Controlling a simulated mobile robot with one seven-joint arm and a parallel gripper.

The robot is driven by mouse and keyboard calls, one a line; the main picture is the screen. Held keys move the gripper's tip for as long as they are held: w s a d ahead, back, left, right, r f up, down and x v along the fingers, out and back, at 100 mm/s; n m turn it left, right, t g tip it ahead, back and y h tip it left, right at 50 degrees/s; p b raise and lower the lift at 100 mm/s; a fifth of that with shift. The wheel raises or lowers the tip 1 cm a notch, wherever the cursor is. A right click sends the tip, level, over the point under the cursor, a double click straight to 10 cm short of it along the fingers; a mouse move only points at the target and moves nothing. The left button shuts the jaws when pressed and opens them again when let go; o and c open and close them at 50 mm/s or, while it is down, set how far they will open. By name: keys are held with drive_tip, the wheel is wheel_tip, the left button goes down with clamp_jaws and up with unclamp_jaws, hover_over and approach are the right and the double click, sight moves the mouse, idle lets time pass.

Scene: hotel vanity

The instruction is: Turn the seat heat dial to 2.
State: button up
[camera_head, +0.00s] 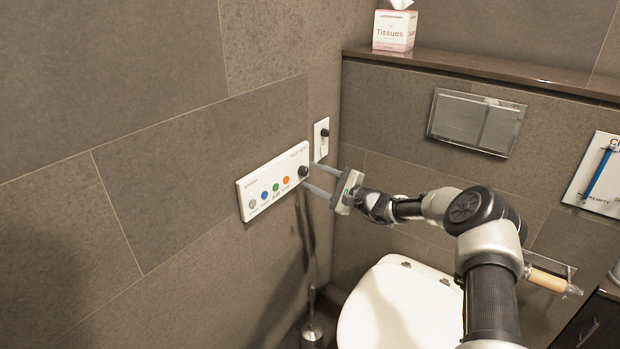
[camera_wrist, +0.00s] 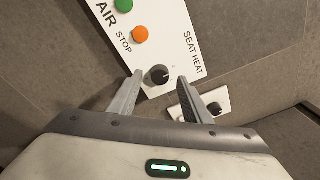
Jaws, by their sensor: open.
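The seat heat dial (camera_head: 303,172) is a small black knob at the right end of a white control panel (camera_head: 246,186) on the left wall. In the wrist view the dial (camera_wrist: 159,75) sits beside the words SEAT HEAT, and its number marks are too small to read. My gripper (camera_head: 307,176) is open at the panel's right end. In the wrist view my gripper (camera_wrist: 158,76) has one finger on each side of the dial, with gaps visible between fingers and knob. I cannot tell how deep the fingertips reach along the knob.
The panel has grey, blue, green (camera_wrist: 124,5) and orange (camera_wrist: 140,35) buttons. A second white plate with a black knob (camera_head: 324,132) is close by, near the right finger. A toilet (camera_head: 400,305) stands below my arm. A tissue box (camera_head: 393,31) sits on the ledge.

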drive_tip(key=shift+x, duration=1.05)
drive_tip(key=c, duration=1)
drive_tip(key=shift+c, duration=0.2)
